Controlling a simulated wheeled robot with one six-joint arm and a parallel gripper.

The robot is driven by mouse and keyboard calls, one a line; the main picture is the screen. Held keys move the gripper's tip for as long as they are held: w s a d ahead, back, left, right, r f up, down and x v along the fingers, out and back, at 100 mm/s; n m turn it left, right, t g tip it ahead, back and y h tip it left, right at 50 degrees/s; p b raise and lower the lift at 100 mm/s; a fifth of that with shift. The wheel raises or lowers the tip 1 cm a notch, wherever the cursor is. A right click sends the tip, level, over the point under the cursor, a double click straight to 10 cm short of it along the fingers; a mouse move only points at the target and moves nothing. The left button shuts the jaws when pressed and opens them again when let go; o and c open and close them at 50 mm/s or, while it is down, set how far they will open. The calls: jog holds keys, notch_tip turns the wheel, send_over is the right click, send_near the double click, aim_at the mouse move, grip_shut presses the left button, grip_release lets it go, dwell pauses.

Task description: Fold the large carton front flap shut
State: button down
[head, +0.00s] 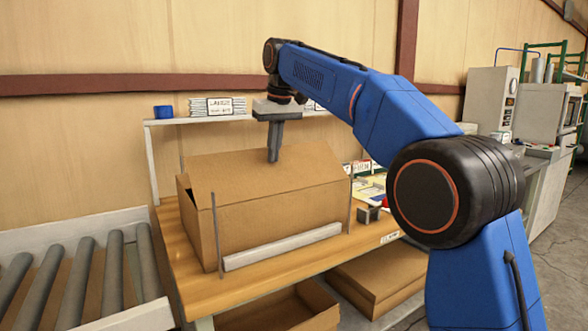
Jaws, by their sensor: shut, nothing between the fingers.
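The large carton (283,219) is a brown box standing on a wooden packing table, its long side toward me. Its front flap (235,180) leans inward over the top from the front edge and slopes up toward the back. A dark gap shows at the carton's left end, so the top is not flat there. My gripper (273,159) points down with its fingers shut and empty. Its tips overlap the upper part of the flap in the picture; whether they touch it I cannot tell. The carton's inside and back flap are hidden.
A grey bar (283,246) runs along the carton's front, with thin upright posts (217,236) at its corners. A roller conveyor (75,280) lies left. A shelf (185,121) with a blue roll (163,112) and labels stands behind. Flat cartons (375,275) lie below the table.

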aim_at(270, 170)
jog(key=shift+w+a+f, duration=0.25)
jog(key=shift+w+f, duration=0.1)
jog(key=shift+f, duration=0.2)
jog(key=shift+w+a+f, duration=0.2)
jog(key=shift+w+f, duration=0.15)
jog(key=shift+f, duration=0.25)
jog(key=shift+w+a+f, duration=0.25)
jog(key=shift+w+f, duration=0.1)
jog(key=shift+f, duration=0.3)
jog(key=shift+f, duration=1.5)
jog(key=shift+r, duration=0.1)
jog(key=shift+r, duration=4.45)
